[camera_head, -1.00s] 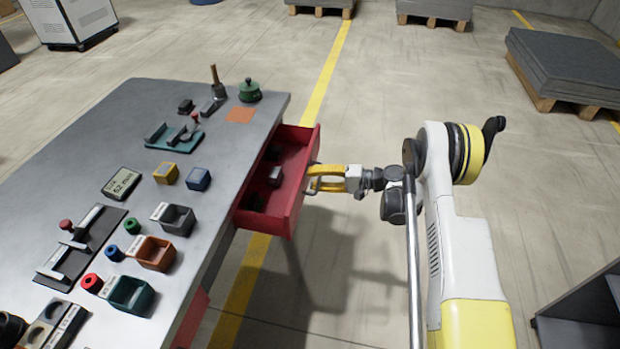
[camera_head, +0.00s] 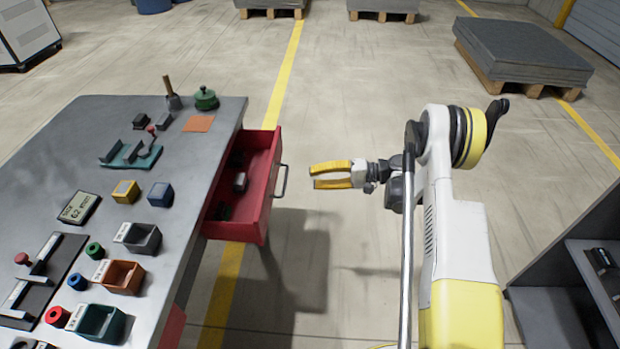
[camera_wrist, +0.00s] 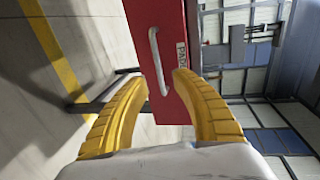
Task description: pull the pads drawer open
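The red pads drawer (camera_head: 262,200) stands pulled out from the right side of the grey table, with dark blocks lying inside. Its silver bar handle (camera_head: 281,180) is on the front face. In the wrist view the drawer front (camera_wrist: 168,45) shows the handle (camera_wrist: 157,60) and a partly hidden label (camera_wrist: 181,55) that begins "PA". My gripper (camera_head: 312,176) has yellow fingers and is to the right of the handle, apart from it. The fingers are open and empty; in the wrist view the gripper (camera_wrist: 160,80) has its fingertips either side of the handle's line.
The grey table (camera_head: 85,135) carries small bins, blocks, a green pot (camera_head: 206,99) and fixtures. A second red drawer front (camera_head: 173,328) shows lower down. A dark shelf unit (camera_head: 560,260) stands at the right. The floor between is clear.

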